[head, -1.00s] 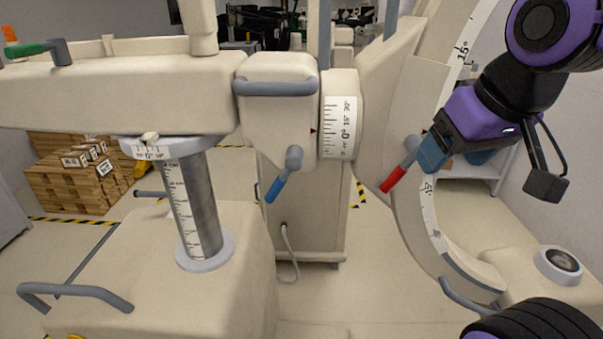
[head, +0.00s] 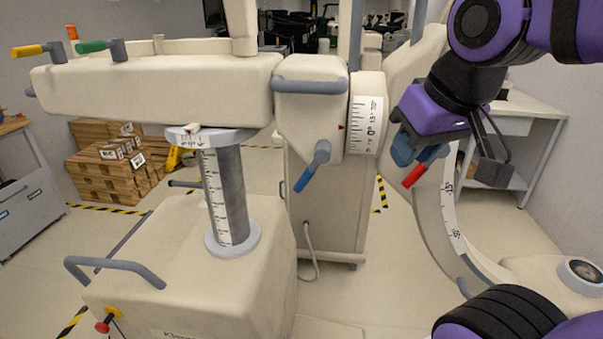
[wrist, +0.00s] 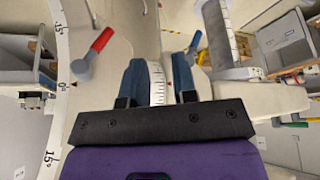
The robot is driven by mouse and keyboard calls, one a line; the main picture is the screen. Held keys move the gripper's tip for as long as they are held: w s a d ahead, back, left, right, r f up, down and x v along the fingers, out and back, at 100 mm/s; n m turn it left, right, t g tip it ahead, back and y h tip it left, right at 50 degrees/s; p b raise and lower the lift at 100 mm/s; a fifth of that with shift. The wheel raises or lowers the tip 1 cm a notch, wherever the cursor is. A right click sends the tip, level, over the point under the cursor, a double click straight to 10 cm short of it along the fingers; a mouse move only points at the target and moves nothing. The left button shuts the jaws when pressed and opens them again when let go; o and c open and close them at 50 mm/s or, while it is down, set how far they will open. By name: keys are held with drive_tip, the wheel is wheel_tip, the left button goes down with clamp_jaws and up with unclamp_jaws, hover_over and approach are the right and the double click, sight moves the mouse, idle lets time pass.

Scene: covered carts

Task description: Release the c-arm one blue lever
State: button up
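The c-arm's blue lever (head: 304,177) hangs tilted down and left from a grey pivot on the cream housing, in the middle of the head view. It also shows in the wrist view (wrist: 195,42), just beyond the right finger. My gripper (head: 411,150) is to the right of the blue lever, apart from it, and overlaps the red lever in the picture. In the wrist view my gripper (wrist: 158,72) is open, with a gap between its blue fingers. The scale drum shows through that gap and nothing is held.
The red lever (head: 414,176) is close to my gripper in the head view and left of the fingers in the wrist view (wrist: 102,40). Yellow (head: 30,51) and green (head: 93,46) levers are at upper left. The grey handle bar (head: 310,87) is above the blue lever.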

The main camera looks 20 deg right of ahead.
drive_tip(key=shift+m+g+h, duration=0.3)
drive_tip(key=shift+g, duration=0.3)
drive_tip(key=w, duration=0.1)
drive_tip(key=w+a, duration=0.1)
drive_tip(key=w, duration=0.1)
drive_tip(key=shift+w+a+r, duration=0.15)
drive_tip(key=shift+w+r, duration=0.25)
clamp_jaws()
drive_tip(key=w+a+f+m+g+h, duration=0.1)
drive_tip(key=w+a+f+m+h, duration=0.2)
drive_tip(key=w+a, duration=1.3)
drive_tip(key=shift+w+a+f+m+g+h, duration=0.15)
drive_tip(key=shift+w+a+m+g+h, duration=0.25)
drive_tip(key=shift+h, duration=0.5)
drive_tip(key=shift+d, duration=0.1)
